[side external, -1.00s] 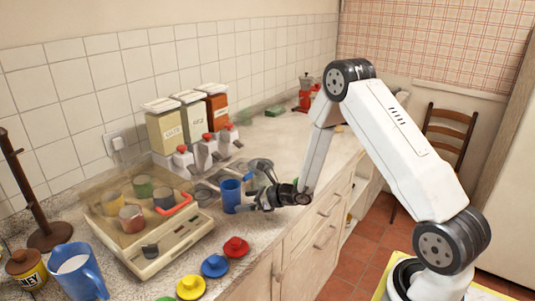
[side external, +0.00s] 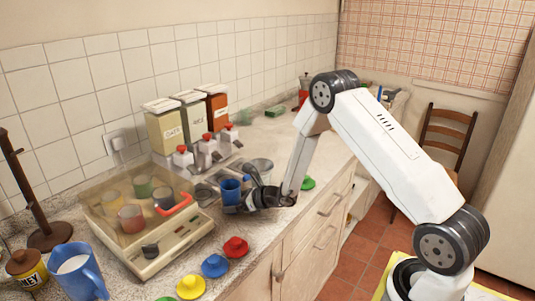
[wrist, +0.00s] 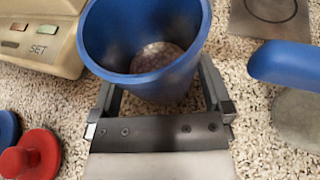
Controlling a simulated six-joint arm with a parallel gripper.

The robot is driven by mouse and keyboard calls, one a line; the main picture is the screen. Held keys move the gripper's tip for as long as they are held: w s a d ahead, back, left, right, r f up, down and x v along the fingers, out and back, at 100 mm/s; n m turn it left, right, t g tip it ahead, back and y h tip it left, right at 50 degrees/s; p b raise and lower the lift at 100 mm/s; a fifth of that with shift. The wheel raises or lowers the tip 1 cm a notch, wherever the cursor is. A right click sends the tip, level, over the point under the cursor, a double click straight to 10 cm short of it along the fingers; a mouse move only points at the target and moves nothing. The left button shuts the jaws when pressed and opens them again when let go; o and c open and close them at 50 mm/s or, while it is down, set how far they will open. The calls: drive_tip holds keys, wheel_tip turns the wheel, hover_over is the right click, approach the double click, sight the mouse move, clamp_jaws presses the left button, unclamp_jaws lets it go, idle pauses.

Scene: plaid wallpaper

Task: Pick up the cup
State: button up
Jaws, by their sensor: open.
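A blue cup (side external: 230,189) stands upright on the counter, right of the cream machine. In the wrist view the blue cup (wrist: 140,55) is seen from above, with its hollow inside facing the camera. My gripper (side external: 237,206) is low at the cup's near side. In the wrist view my gripper (wrist: 163,95) is open, with one finger at each side of the cup's lower part. I cannot tell whether the fingers touch it.
The cream machine (side external: 150,262) with a clear cover stands to the left. Red (side external: 236,247), blue (side external: 214,266) and yellow (side external: 191,287) lids lie in front. A blue-handled tool (wrist: 290,65) lies close on the right in the wrist view. A blue mug (side external: 80,272) stands at front left.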

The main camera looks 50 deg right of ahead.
sight(240, 192)
drive_tip(key=c, duration=1.2)
drive_tip(key=shift+o, duration=0.2)
drive_tip(key=shift+r, duration=0.3)
drive_tip(key=shift+r, duration=1.35)
drive_tip(key=s+a+r, duration=0.1)
drive_tip(key=s+r, duration=0.8)
drive_tip(key=s, duration=0.4)
drive_tip(key=shift+s+a+r, duration=0.35)
drive_tip(key=shift+s, duration=0.1)
